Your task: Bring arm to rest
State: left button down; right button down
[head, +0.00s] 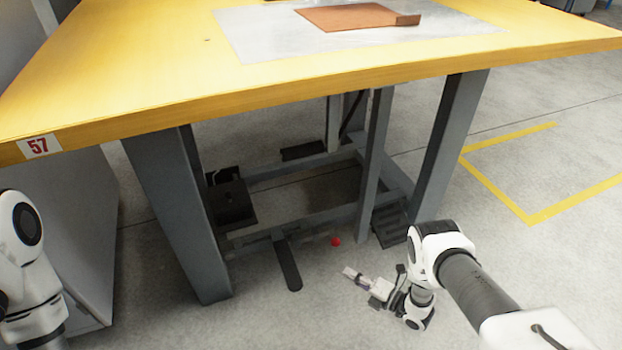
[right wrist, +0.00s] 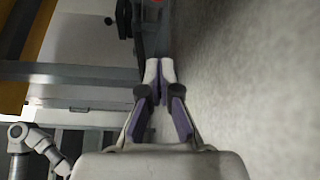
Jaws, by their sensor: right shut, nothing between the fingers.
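My right arm (head: 470,280) comes in from the lower right of the head view and hangs low in front of the table. Its gripper (head: 349,271) points left toward the table's underframe. In the right wrist view the two fingertips (right wrist: 159,70) meet, with nothing between them. My left arm (head: 25,265) shows at the left edge of the head view, folded and upright. Its gripper is out of the picture.
A yellow table (head: 130,90) marked 57 carries a grey sheet (head: 260,35) with a brown plate (head: 350,17). Its grey legs (head: 180,210) and pedals stand close to my right gripper. A small red ball-like thing (head: 335,241) is below. Open floor (head: 540,270) lies to the right.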

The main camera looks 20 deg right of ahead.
jog(key=w+a+r+m+h+p, duration=0.1)
jog(key=w+a+r+m+p, duration=0.15)
jog(key=a+r, duration=0.45)
jog(key=w+a+r+m+h+p, duration=0.1)
jog(key=w+a+r+m+p, duration=0.2)
jog(key=r, duration=0.7)
jog(key=s+d+f+m+g+h+p, duration=0.1)
jog(key=s+d+m+g+h, duration=0.25)
jog(key=s+m+g, duration=0.9)
jog(key=s+d+f+m+g+h+p, duration=0.15)
jog(key=s+m+h, duration=0.45)
jog(key=s, duration=1.4)
notch_tip(320, 180, up, 39)
jog(key=m+y+p, duration=0.2)
jog(key=m+p, duration=0.1)
jog(key=p, duration=3.4)
jog(key=shift+g, duration=0.3)
